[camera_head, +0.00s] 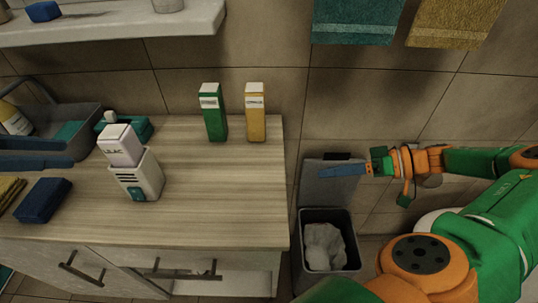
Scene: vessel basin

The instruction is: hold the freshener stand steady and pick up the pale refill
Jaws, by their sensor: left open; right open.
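The freshener stand (148,181) is a white block with dark vent slots and a green patch, upright on the wooden counter. The pale refill (120,149) is a pinkish-white block with a dark-lettered label, seated upright in the stand's top. A green box (214,115) and a yellow box (257,118) with white tops stand further back. My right gripper (340,170) is open and empty, right of the counter by the bin lid.
A grey caddy (82,114) with a bottle stands at the back left. A green-teal item (138,128) lies behind the refill. A blue sponge (44,200) is at the front left. An open bin (303,258) stands right of the counter (230,205), whose right half is mostly clear.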

